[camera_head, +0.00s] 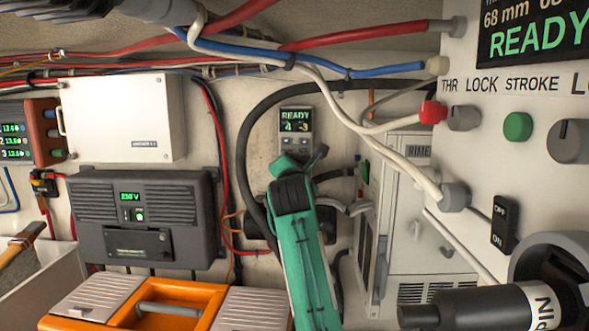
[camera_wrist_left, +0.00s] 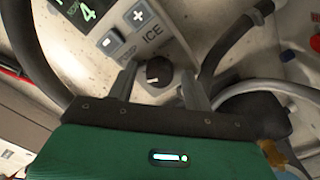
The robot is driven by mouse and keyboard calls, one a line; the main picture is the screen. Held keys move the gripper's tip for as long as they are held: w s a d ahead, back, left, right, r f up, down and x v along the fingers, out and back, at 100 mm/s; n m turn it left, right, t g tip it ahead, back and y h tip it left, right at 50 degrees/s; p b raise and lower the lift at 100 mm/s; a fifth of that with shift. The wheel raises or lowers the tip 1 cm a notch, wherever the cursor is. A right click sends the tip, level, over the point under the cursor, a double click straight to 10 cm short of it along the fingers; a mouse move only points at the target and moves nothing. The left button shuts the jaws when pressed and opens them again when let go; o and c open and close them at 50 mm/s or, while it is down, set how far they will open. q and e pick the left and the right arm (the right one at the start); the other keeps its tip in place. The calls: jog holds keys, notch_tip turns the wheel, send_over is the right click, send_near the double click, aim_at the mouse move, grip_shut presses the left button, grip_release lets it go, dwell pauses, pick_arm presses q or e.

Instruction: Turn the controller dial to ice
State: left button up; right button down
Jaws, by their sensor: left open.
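The controller (camera_head: 297,132) is a small grey panel on the back wall, with a lit display reading READY, 4 and -3. Two buttons sit under the display. In the left wrist view the word ICE is printed below the buttons, and the dark round dial (camera_wrist_left: 158,72) is just under it. My left gripper (camera_head: 303,162) is open, with one finger on each side of the dial. In the wrist view the gripper (camera_wrist_left: 157,84) has gaps showing beside the dial. I cannot tell clearly where the dial points. In the head view my gripper hides the dial.
A dark hose (camera_head: 246,145) curves close around the controller. A grey cabinet (camera_head: 395,220) stands right of my arm. A black inverter (camera_head: 142,218) hangs at left, above an orange toolbox (camera_head: 195,296). A white panel (camera_head: 520,150) with knobs and a switch fills the right side.

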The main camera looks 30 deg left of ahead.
pick_arm(q)
jog(key=shift+s+d+r, duration=0.15)
jog(key=shift+s, duration=0.05)
jog(key=shift+w, duration=0.1)
jog(key=c, duration=0.7)
jog(key=shift+c, duration=1.4)
pick_arm(e)
jog(key=shift+w+d, duration=0.25)
jog(key=shift+w, duration=0.05)
jog(key=shift+a, duration=0.1)
